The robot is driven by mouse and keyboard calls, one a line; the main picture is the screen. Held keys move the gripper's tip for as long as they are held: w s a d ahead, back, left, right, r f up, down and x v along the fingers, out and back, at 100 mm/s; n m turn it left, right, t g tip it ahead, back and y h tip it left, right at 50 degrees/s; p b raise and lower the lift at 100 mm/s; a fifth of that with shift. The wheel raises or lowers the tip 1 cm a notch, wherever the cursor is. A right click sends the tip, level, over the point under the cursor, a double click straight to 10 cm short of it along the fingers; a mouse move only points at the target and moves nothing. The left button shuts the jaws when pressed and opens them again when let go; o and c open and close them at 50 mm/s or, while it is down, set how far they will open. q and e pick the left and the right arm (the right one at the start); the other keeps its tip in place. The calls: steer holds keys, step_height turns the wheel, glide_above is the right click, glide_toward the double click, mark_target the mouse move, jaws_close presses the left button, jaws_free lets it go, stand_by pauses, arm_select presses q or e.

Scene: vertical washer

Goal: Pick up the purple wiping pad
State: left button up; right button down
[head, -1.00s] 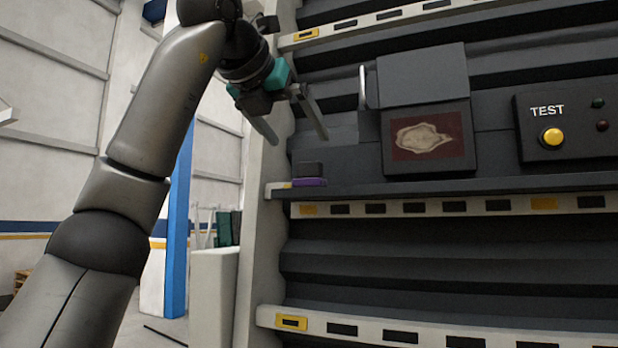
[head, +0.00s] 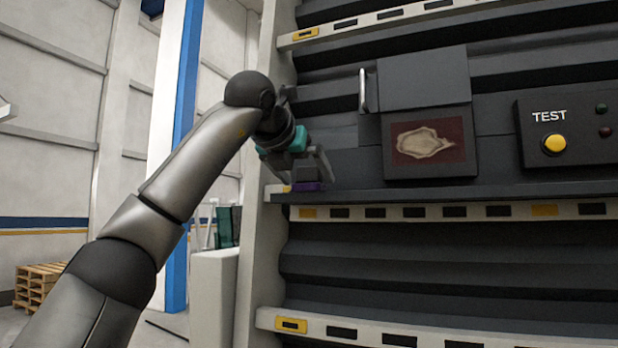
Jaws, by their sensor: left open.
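The purple wiping pad (head: 307,186) sits at the left end of the middle shelf, with a dark block-shaped handle (head: 306,172) on top. My left gripper (head: 308,172) is open at the pad, with its fingers pointing down to the right around the dark handle. One finger shows to the right of the handle; the other is largely hidden, and I cannot tell whether either touches it. My right gripper is not in view.
A stained dark red panel (head: 427,142) in a dark frame stands right of the pad, under a raised cover (head: 422,77) with a metal handle (head: 363,91). A TEST box (head: 568,130) with a yellow button is at far right. A pale upright post (head: 256,230) borders the shelf on the left.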

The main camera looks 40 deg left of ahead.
arm_select(q)
steer(key=x, duration=0.2)
steer(key=shift+w+a+f, duration=0.1)
steer(key=shift+w+a, duration=0.1)
steer(key=shift+w, duration=0.15)
steer(key=c, duration=1.2)
steer(key=shift+c, duration=0.2)
